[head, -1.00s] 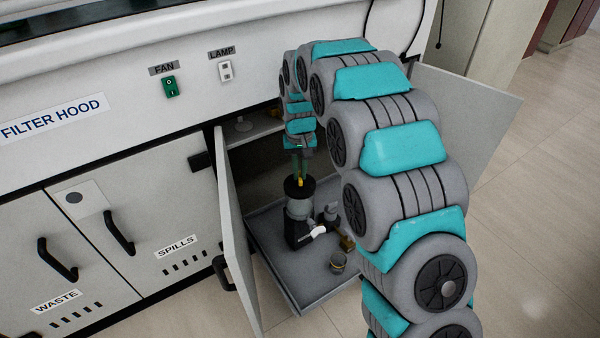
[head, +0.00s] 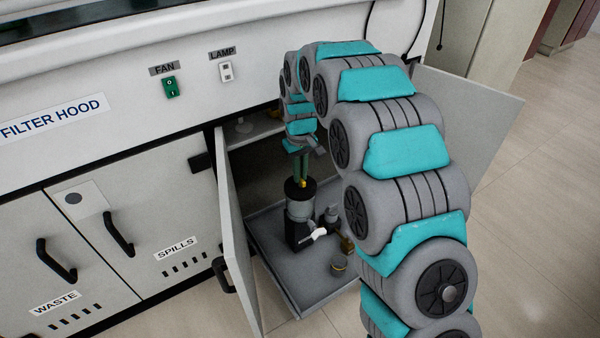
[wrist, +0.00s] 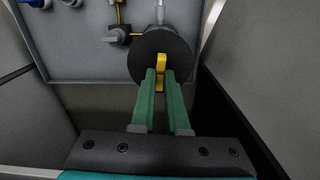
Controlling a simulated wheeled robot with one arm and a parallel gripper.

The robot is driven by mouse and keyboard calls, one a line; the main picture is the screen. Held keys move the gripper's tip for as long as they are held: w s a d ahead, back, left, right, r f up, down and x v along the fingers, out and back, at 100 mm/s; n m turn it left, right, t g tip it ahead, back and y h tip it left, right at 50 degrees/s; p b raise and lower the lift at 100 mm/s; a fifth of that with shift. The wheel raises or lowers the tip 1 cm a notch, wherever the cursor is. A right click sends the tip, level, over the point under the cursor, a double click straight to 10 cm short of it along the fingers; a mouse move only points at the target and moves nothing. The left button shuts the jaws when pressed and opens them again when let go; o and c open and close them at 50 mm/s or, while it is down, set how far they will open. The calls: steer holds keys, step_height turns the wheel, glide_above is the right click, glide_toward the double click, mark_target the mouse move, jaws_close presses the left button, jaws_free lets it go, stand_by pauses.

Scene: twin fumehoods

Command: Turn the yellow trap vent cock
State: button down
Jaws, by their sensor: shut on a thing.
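The yellow vent cock (wrist: 161,62) sits on top of the round black lid of the trap (wrist: 140,52) in the wrist view. The trap, a clear vessel with a black lid and dark base, stands on the pulled-out tray in the head view (head: 299,211). My gripper (wrist: 160,75) has its two green fingers on either side of the yellow cock and is shut on it. In the head view the fingers (head: 301,180) reach down onto the lid from above. The fingers hide part of the cock.
The grey tray (head: 290,282) carries a white-handled fitting (head: 318,233) and a small cup (head: 339,263). An open cabinet door (head: 237,235) stands left of the trap; another open door (head: 470,120) is at right. A shelf (head: 258,127) is behind.

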steer(key=c, duration=0.9)
jaws_free()
step_height(320, 180, up, 8)
steer(key=shift+f, duration=0.1)
